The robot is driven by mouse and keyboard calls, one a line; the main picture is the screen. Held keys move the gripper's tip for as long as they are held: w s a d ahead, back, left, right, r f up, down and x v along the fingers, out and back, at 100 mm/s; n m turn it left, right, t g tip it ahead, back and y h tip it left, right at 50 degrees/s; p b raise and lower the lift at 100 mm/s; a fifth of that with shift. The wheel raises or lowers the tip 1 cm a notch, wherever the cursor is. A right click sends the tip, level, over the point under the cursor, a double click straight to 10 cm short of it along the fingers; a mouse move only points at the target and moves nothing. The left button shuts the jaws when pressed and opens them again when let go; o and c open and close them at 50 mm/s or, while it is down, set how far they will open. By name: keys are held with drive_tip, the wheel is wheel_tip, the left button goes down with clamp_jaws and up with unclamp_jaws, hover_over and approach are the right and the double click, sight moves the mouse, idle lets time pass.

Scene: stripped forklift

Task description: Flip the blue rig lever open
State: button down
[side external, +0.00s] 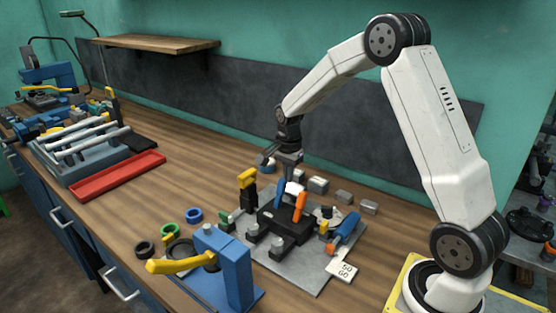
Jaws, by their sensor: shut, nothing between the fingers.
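A grey base plate (300,280) on the bench carries a black fixture block (268,221) with several levers around it. An upright blue lever (280,193) stands on the block, just left of an orange lever (299,207). Another blue lever (348,224) leans at the right of the plate. Which blue lever is the task's one, I cannot tell. My gripper (289,166) points down above the back of the fixture, shut and empty. It appears above the upright blue lever; contact and exact depth are unclear.
A yellow-topped clamp (246,179) stands at the plate's left. A blue stand (236,268) with a yellow handle (180,265) is in front. Several grey blocks (318,184) lie behind. A red tray (118,170) is at left. Bare bench lies between tray and fixture.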

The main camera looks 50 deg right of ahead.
sight(281, 185)
drive_tip(key=shift+a+r+h, duration=0.15)
drive_tip(key=shift+a+h, duration=0.2)
drive_tip(key=shift+h, duration=0.05)
drive_tip(key=shift+a+r+h, duration=0.2)
drive_tip(key=shift+a+h, duration=0.3)
drive_tip(key=shift+h, duration=0.05)
drive_tip(key=shift+a+r+h, duration=0.15)
drive_tip(key=shift+a+h, duration=0.35)
drive_tip(key=shift+h, duration=0.05)
drive_tip(key=shift+a+r+h, duration=0.15)
drive_tip(key=shift+a+h, duration=1.1)
drive_tip(key=shift+h, duration=0.15)
drive_tip(key=shift+a, duration=1.15)
drive_tip(key=shift+a+f, duration=0.1)
drive_tip(key=shift+f, duration=0.1)
drive_tip(key=shift+d+r, duration=0.25)
drive_tip(key=shift+d, duration=0.35)
drive_tip(key=shift+d+r, duration=0.25)
drive_tip(key=shift+d, duration=0.35)
drive_tip(key=shift+d+r, duration=0.25)
drive_tip(key=shift+d, duration=0.35)
drive_tip(key=shift+d+r, duration=0.1)
drive_tip(key=shift+r, duration=0.2)
drive_tip(key=a+f+v, duration=0.1)
drive_tip(key=a+v, duration=0.1)
drive_tip(key=v, duration=0.7)
